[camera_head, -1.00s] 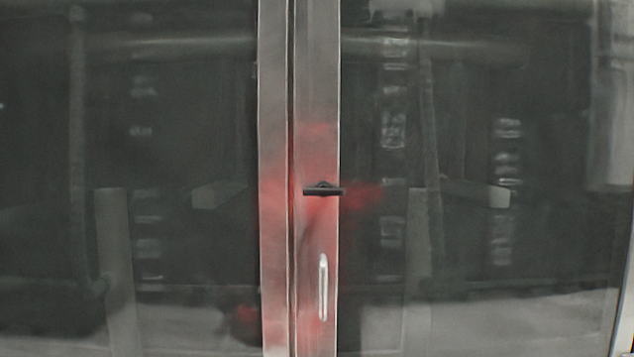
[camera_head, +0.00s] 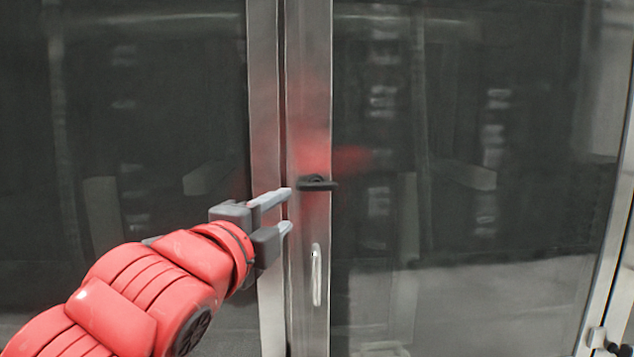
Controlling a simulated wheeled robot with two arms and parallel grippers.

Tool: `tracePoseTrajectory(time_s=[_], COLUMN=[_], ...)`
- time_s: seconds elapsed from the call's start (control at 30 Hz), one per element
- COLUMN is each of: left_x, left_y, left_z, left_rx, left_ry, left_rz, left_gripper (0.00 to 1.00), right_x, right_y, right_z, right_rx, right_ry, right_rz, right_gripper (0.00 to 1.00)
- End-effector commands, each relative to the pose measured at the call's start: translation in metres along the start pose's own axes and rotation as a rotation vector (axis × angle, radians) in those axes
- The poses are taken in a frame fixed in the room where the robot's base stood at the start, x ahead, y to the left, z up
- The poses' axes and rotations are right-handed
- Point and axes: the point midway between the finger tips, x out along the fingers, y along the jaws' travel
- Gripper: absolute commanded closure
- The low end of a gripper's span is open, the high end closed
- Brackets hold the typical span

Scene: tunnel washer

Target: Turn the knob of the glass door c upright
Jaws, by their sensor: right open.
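The black knob (camera_head: 318,183) of the glass door (camera_head: 460,110) lies horizontal on the metal door frame, near the middle of the view. A silver vertical pull handle (camera_head: 316,275) is below it on the same frame. My right gripper (camera_head: 287,209), on a red arm reaching in from the lower left, is open and empty. Its two grey fingers point right, one above the other. The upper fingertip appears close to the left end of the knob; I cannot tell whether they touch. My left gripper is not in view.
Another dark glass panel (camera_head: 150,110) fills the left side, next to a metal upright (camera_head: 264,90). A pale frame edge (camera_head: 606,270) with a small fitting (camera_head: 598,340) stands at the far right. The glass carries reflections.

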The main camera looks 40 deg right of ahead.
Motion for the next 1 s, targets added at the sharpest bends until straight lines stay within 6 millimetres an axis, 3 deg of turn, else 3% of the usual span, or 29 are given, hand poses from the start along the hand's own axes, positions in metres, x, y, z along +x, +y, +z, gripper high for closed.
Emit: tracePoseTrajectory(time_s=[0.7, 1.0], left_x=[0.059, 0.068], left_y=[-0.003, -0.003], left_z=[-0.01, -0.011], left_rx=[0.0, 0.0], left_ry=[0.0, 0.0], left_rz=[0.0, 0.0], left_gripper=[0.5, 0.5], right_x=[0.135, 0.16], right_y=[-0.005, -0.003], right_z=[-0.003, -0.001], right_rx=[-0.007, -0.007], right_ry=[0.007, 0.003], right_rz=[-0.003, -0.004], right_gripper=[0.55, 0.55])
